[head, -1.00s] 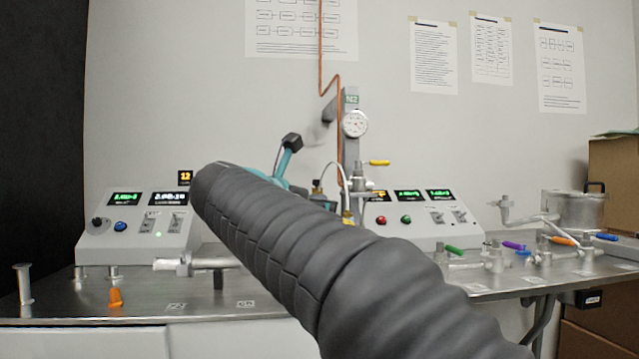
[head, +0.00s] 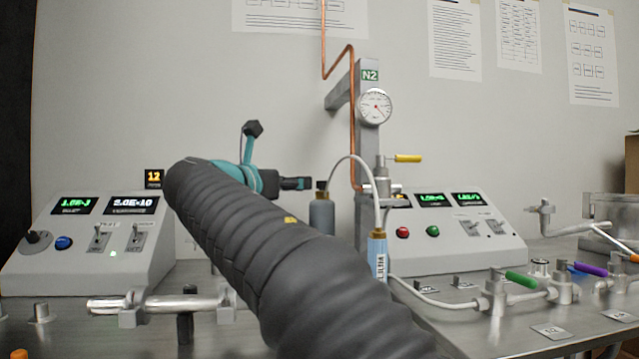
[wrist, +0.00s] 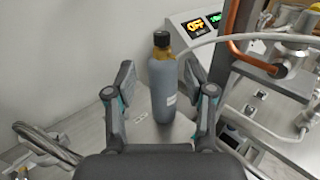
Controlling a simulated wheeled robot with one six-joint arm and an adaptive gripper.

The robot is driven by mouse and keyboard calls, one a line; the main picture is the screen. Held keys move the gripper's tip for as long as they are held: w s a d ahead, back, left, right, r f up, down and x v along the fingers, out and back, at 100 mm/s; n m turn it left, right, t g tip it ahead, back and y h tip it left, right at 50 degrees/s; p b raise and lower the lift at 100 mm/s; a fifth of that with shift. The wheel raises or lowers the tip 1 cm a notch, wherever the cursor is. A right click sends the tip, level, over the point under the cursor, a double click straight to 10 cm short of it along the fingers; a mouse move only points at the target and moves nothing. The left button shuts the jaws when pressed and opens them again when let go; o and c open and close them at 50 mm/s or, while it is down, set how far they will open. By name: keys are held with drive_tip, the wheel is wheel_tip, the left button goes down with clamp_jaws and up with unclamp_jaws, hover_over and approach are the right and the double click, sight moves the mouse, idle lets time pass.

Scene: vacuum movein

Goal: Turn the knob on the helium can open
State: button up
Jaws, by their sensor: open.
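The helium can is a grey bottle with a brass neck and a black knob on top. In the wrist view, the can (wrist: 163,90) stands upright between my open fingers (wrist: 159,82), with a gap on both sides. Its black knob (wrist: 161,39) lies beyond the fingertips in the picture. In the head view, the can (head: 321,215) stands behind my arm, its lower part hidden. My gripper (head: 305,183) shows there side-on, its tips just left of the knob (head: 321,186). I cannot tell whether they touch. A pale hose (head: 350,160) runs from the can's neck.
A copper pipe (head: 352,120), gauge (head: 375,107) and yellow-handled valve (head: 407,158) rise behind. Control boxes stand left (head: 85,240) and right (head: 455,235). Valves and pipes crowd the right bench.

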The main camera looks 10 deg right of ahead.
sight(319, 182)
drive_tip(key=x, duration=1.2)
drive_tip(key=shift+d+p, duration=0.15)
drive_tip(key=shift+p, duration=0.25)
clamp_jaws()
